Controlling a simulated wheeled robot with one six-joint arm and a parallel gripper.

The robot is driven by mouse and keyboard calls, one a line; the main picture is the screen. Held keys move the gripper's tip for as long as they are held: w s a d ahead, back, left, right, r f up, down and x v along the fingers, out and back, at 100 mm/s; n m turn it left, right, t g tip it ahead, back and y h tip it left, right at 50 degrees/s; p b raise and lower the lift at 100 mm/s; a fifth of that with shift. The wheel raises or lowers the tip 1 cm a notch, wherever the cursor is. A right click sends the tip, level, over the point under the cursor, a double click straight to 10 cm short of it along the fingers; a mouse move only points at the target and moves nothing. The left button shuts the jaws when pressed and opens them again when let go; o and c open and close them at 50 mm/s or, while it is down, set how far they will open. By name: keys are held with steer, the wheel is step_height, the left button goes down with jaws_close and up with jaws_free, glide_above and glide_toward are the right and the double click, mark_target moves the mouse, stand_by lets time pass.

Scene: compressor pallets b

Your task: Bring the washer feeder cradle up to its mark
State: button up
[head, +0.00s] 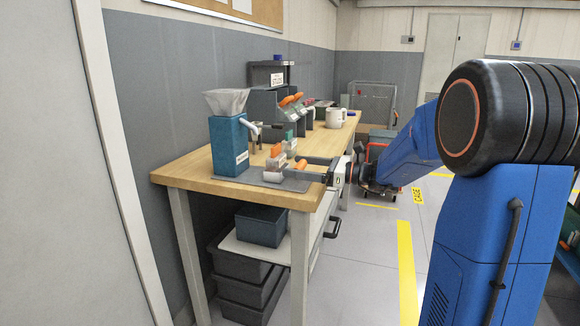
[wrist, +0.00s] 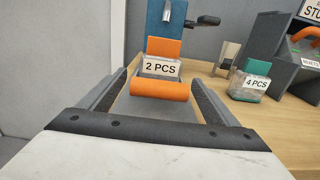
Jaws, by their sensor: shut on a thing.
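The washer feeder (head: 229,147) is a blue box with a clear funnel on top and a crank at its side, on the workbench's near end. Its lower part also shows in the wrist view (wrist: 160,32). A clear box labelled "2 PCS" with an orange top and orange front bar, seemingly the cradle (wrist: 160,90), is in front of the feeder, over a grey plate (head: 292,185). My gripper (wrist: 160,96) is shut on it, one dark finger on each side of the orange bar. The gripper also shows in the head view (head: 296,164). I cannot make out a mark.
A box labelled "4 PCS" with a green top (wrist: 250,86) stands to the right. Grey bins (head: 265,108) with orange handles and a white mug (head: 336,118) are further back on the wooden workbench (head: 200,170).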

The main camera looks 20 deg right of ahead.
steer(key=shift+v, duration=2.2)
steer(key=o, duration=1.5)
steer(key=shift+d, duration=0.1)
steer(key=shift+c, duration=0.2)
steer(key=shift+s+d, duration=0.1)
steer(key=v, duration=1.7)
steer(key=shift+s+d, duration=0.1)
steer(key=shift+d, duration=0.05)
